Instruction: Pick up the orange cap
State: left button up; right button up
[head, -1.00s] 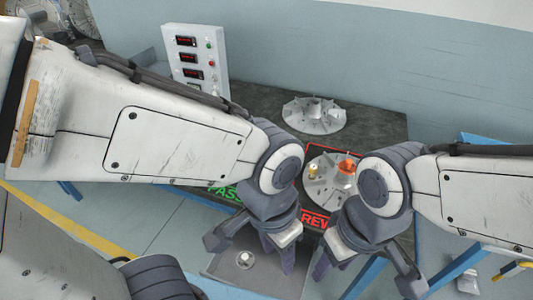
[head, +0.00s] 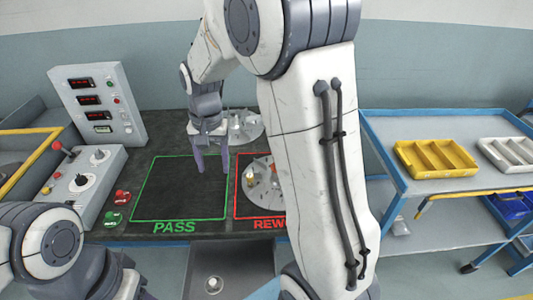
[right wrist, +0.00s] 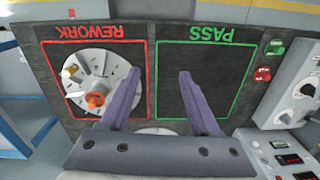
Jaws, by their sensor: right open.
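The orange cap (right wrist: 95,100) sits on the grey finned impeller disc (right wrist: 112,66) inside the red REWORK outline in the right wrist view. In the head view the disc (head: 262,196) is partly hidden behind my right arm, and only a bit of orange shows at the arm's edge. My right gripper (head: 212,166) is open and empty, pointing down above the back of the bench. In the right wrist view its fingers (right wrist: 160,76) are spread, and the cap is left of the left finger, apart from it. My left gripper's fingers are out of frame at the lower left.
A small brass-coloured part (right wrist: 70,71) also sits on the disc. A second finned disc (head: 245,124) stands behind my right gripper. The green PASS area (head: 180,190) is empty. A control box (head: 98,104) stands left; a blue cart with a yellow tray (head: 436,158) stands right.

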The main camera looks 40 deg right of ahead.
jog(key=w+d+f+m, duration=0.1)
jog(key=d+m, duration=0.2)
jog(key=d, duration=0.5)
jog(key=w+d+f+m+p, duration=0.1)
jog(key=d+f+m, duration=0.1)
jog(key=d, duration=0.6)
jog(key=w+d+f+m+p, duration=0.1)
jog(key=d+f+m, duration=0.1)
jog(key=d+m, duration=0.3)
jog(key=shift+w+d, duration=0.2)
jog(key=shift+d, duration=0.6)
jog(key=shift+w+d, duration=0.2)
jog(key=shift+d, duration=0.55)
notch_tip(320, 180, down, 4)
jog(key=shift+r, duration=0.2)
jog(key=shift+f+p, duration=1.2)
jog(key=shift+f, duration=1.7)
grip_shut()
